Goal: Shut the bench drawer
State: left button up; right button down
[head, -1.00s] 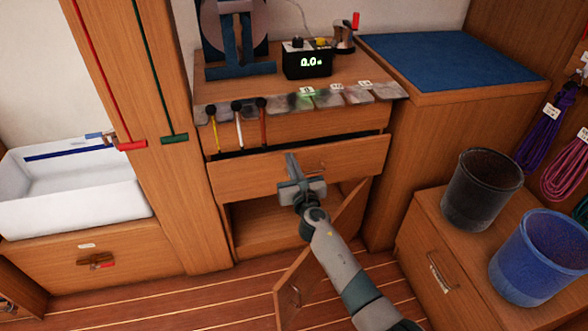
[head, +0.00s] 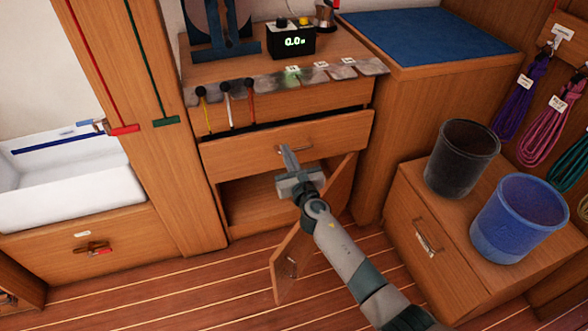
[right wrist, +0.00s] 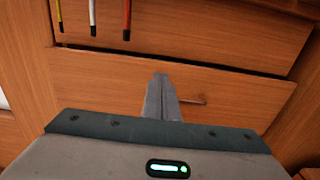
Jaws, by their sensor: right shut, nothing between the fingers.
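The bench drawer (head: 238,152) stands out a little from the bench, with a dark gap along its top edge. It has a small bar handle (head: 296,149) right of its middle. My right gripper (head: 287,152) is shut and empty, its fingertips in front of the drawer face, just left of the handle. In the right wrist view the shut fingers (right wrist: 162,95) point at the drawer front (right wrist: 100,85), and the handle (right wrist: 192,101) shows to their right. I cannot tell whether the fingertips touch the face. My left gripper is not in view.
Below the drawer, an open cupboard door (head: 290,262) swings out beside my right arm. A black bucket (head: 460,160) and a blue bucket (head: 515,225) stand on a low cabinet at right. A white sink (head: 70,185) is at left. Planked floor lies in front.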

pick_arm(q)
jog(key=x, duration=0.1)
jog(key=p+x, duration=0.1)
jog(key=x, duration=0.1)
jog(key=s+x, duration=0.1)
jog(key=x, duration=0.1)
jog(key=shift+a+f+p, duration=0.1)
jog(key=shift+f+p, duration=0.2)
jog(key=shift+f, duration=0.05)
pick_arm(e)
jog(key=v, duration=0.7)
jog(key=shift+s, duration=0.25)
jog(key=c, duration=2.5)
grip_release()
jog(key=shift+r, duration=0.15)
